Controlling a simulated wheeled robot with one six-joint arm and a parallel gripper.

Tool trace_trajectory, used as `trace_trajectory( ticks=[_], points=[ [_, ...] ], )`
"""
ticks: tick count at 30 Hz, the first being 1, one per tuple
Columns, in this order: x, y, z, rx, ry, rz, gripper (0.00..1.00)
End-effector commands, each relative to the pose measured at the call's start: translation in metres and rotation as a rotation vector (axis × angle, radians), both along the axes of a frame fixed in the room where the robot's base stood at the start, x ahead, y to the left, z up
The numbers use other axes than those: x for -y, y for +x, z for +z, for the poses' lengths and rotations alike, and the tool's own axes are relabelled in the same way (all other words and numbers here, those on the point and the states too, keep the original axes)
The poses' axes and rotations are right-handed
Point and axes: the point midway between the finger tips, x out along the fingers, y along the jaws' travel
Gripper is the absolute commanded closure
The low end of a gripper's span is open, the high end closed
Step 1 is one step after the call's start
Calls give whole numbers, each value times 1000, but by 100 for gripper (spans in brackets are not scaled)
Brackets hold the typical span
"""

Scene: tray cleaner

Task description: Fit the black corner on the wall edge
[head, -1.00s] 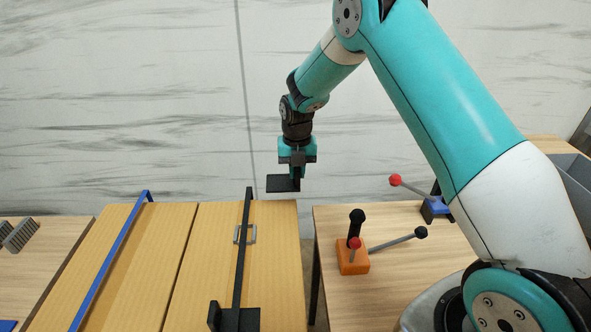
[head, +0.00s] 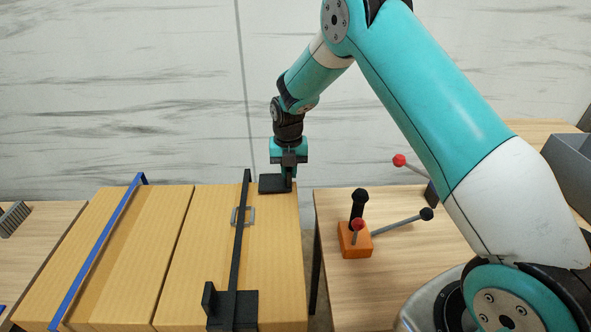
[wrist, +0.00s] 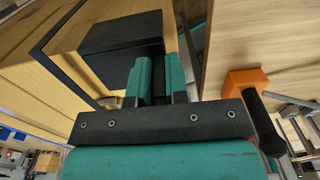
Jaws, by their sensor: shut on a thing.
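My gripper (head: 289,181) is shut on a black corner (head: 271,184), whose flat dark plate sticks out to the left of the jaws. In the wrist view the black corner (wrist: 118,40) is a dark block just beyond the teal fingers (wrist: 160,82). In the head view it overlaps the far right end of a tan panel (head: 275,240); whether it touches cannot be told. A long black strip (head: 240,240) runs along that panel, left of my gripper. A second black corner-shaped piece (head: 245,308) sits at the strip's near end. The underside of the held corner is hidden.
A blue strip (head: 100,245) runs along the tan panel at left. A grey handle (head: 250,216) lies by the black strip. An orange block with levers (head: 354,241) stands on the right table, across a gap. A grey bin (head: 560,165) is at far right.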

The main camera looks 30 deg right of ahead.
Motion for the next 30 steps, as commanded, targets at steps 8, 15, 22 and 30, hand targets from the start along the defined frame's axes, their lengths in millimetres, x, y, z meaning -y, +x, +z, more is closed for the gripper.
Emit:
trace_trajectory(
  ticks=[8, 15, 22, 30],
  points=[
    [-22, 9, -2, 0, 0, 2, 100],
    [-41, 17, -2, 0, 0, 2, 100],
    [-59, 24, -4, -1, 0, 2, 100],
    [-73, 30, -5, -1, 0, 0, 100]
  ],
)
